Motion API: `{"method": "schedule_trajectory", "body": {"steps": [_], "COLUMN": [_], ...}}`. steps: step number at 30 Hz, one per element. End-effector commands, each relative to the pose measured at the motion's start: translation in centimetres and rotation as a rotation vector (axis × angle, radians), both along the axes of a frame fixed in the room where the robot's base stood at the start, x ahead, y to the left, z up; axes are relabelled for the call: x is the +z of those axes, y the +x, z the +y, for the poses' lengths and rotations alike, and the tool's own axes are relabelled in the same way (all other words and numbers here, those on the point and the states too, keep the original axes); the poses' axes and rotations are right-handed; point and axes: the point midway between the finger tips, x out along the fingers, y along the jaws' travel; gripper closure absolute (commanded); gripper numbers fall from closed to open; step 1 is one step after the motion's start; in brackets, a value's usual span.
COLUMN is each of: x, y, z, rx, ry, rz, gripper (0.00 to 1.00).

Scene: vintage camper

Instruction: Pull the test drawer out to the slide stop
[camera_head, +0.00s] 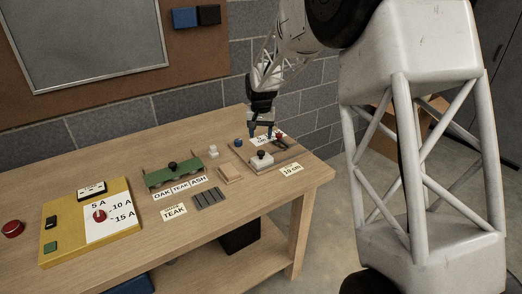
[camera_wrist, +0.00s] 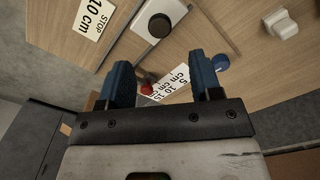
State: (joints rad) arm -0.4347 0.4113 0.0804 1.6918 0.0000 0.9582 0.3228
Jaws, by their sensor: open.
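A small white block with a round black knob (camera_head: 261,158) sits on a wooden board near the right end of the bench; I take it for the test drawer, though I cannot tell how far out it is. The wrist view shows it at the top, with its dark knob (camera_wrist: 159,25). A "STOP 10 cm" card (camera_head: 291,169) lies beside it and also shows in the wrist view (camera_wrist: 91,18). My gripper (camera_head: 261,132) is open and empty, above and behind the knob. Its blue fingers (camera_wrist: 164,84) are apart, with a 5, 10, 15 cm card (camera_wrist: 170,90) seen between them.
A red piece (camera_head: 279,137) and a blue knob (camera_head: 238,143) stand near my gripper. The bench's right edge is close by.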

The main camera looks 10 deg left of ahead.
Motion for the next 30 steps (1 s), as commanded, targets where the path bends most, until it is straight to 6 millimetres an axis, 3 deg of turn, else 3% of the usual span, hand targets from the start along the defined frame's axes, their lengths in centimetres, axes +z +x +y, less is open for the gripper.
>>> {"method": "schedule_trajectory", "body": {"steps": [11,30], "x": [-1.0,-7.4], "y": [0.0,0.0], "z": [0.0,0.0], "rx": [0.000,0.000], "ry": [0.000,0.000], "rz": [0.000,0.001], "gripper": [0.41,0.41]}}
